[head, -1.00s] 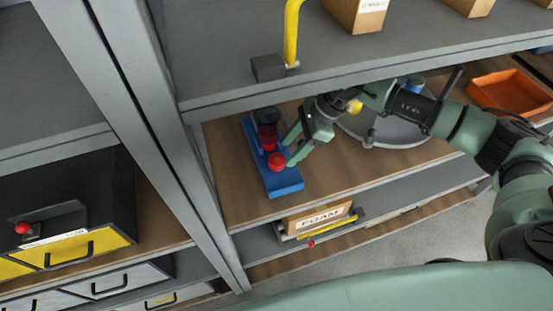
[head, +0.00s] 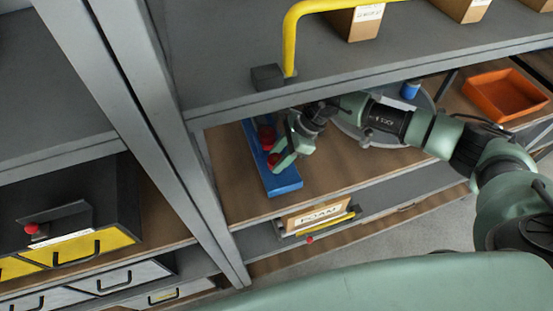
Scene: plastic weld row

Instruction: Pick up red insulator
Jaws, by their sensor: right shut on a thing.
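A blue tray (head: 285,184) lies on the wooden shelf and carries red insulators. One red insulator (head: 265,133) sits towards the tray's back. A nearer red insulator (head: 273,160) is partly hidden by my right gripper (head: 279,158), which is shut on it over the middle of the tray. I cannot tell whether this insulator still touches the tray. My left gripper is not in view.
A grey upper shelf (head: 230,100) with a yellow bent tube (head: 290,40) hangs close above the tray. A grey upright post (head: 160,130) stands to the left. An orange bin (head: 505,95) and a blue-topped item (head: 410,90) are to the right.

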